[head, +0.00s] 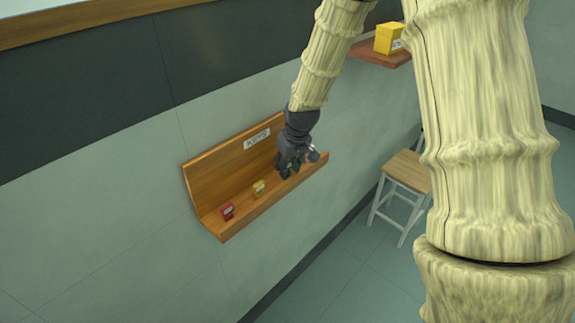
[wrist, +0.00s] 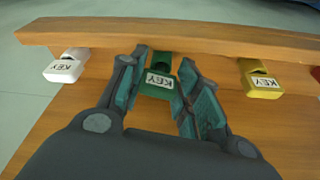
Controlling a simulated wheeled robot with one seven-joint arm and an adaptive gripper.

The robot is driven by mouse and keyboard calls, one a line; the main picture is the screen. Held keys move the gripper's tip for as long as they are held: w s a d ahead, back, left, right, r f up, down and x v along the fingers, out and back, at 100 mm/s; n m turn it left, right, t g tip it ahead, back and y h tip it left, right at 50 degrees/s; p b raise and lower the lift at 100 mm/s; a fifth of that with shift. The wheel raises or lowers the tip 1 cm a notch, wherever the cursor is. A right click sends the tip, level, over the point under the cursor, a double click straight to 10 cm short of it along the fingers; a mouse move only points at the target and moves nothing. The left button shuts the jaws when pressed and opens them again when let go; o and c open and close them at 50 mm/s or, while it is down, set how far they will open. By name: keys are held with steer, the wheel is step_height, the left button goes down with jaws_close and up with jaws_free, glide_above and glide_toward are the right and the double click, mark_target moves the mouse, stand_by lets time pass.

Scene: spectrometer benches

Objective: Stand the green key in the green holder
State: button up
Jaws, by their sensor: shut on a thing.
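The green key (wrist: 158,79) is a small green block with a white label reading KEY, seen in the wrist view between the two fingers of my gripper (wrist: 161,92). My gripper is shut on it, and the key is at the wooden key shelf (wrist: 225,38), close to its front lip. I cannot tell whether the key touches the shelf. In the head view my gripper (head: 290,168) is at the right part of the shelf and mostly hides the green key. I cannot make out a green holder in either view.
On the same shelf are a white key (wrist: 66,67) on one side, and a yellow key (wrist: 262,82) and a red key (head: 228,211) on the other. A yellow box (head: 388,39) stands on a higher shelf (head: 380,56). A stool (head: 408,172) stands below on open floor.

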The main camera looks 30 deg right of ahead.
steer(key=shift+r+p, duration=0.6)
steer(key=shift+r, duration=0.2)
steer(key=shift+f, duration=0.8)
stand_by(1.6)
steer(key=shift+r+p, duration=0.5)
steer(key=shift+r, duration=0.35)
stand_by(0.7)
steer(key=shift+f+b, duration=0.35)
steer(key=shift+f, duration=0.5)
stand_by(0.7)
steer(key=o, duration=0.6)
steer(key=shift+o, duration=0.2)
steer(key=shift+p+v, duration=2)
steer(key=shift+v, duration=0.95)
steer(key=shift+p+v, duration=0.35)
steer(key=shift+v, duration=2.25)
